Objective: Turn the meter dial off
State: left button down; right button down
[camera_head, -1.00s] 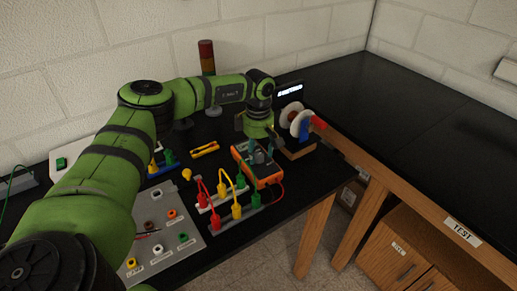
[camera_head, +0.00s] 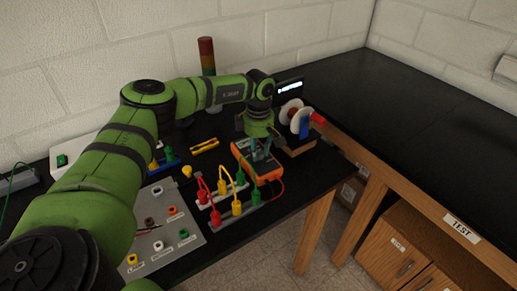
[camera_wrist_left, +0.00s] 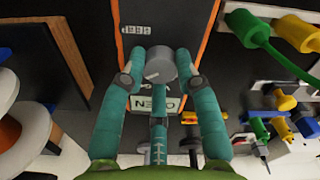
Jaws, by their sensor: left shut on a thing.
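The meter (camera_head: 270,178) has an orange rim and a dark face and lies on the black table. Its round grey dial (camera_wrist_left: 159,66) shows in the left wrist view, with a light mark on it. My left gripper (camera_head: 260,154) reaches down over the meter. In the left wrist view its teal fingers (camera_wrist_left: 161,72) are closed around the dial, one on each side and one in front. In the head view the fingers hide most of the dial. My right gripper is not in view.
Red, yellow and green plugs with cables (camera_head: 237,207) stand close in front of the meter. A spool on a wooden base (camera_head: 297,150) is just right of the gripper. A grey panel (camera_head: 165,240) lies front left. The right table (camera_head: 430,110) is clear.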

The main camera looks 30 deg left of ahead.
pick_arm(q)
jog(key=n, duration=0.6)
jog(key=shift+n, duration=0.3)
jog(key=n, duration=0.5)
jog(key=n+p, duration=0.1)
jog(key=n, duration=0.4)
jog(key=shift+n, duration=0.4)
jog(key=n, duration=0.5)
jog(key=shift+n+p, duration=0.4)
jog(key=c, duration=0.9)
grip_release()
jog(key=shift+r, duration=0.1)
